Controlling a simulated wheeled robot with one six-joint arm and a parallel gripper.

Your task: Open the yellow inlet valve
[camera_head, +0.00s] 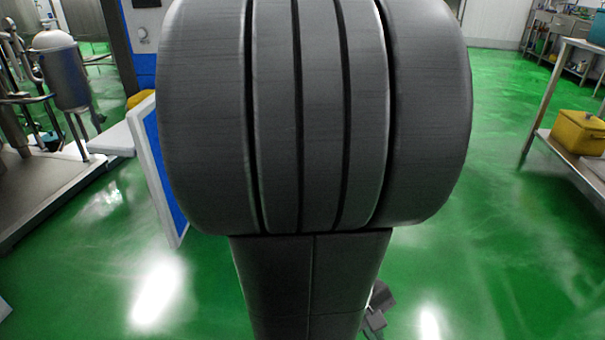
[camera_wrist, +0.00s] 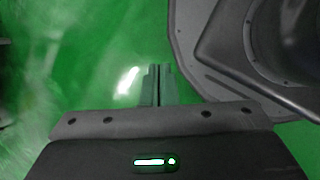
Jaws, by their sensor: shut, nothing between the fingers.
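I cannot make out a yellow inlet valve in either view. A large part of my own arm blocks the middle of the head view. A small yellow piece (camera_head: 140,98) shows beside it at the left, mostly hidden; I cannot tell what it is. My gripper (camera_wrist: 160,70) is in the wrist view, its two fingers together with nothing between them. It points down over bare green floor, next to a dark grey part of my own body.
Steel tank equipment (camera_head: 67,75) stands on a platform at the left. A white-edged blue panel (camera_head: 166,175) stands near my arm. At the right, a yellow box (camera_head: 580,132) sits on a metal table's lower shelf (camera_head: 570,158). The green floor (camera_head: 470,240) between is clear.

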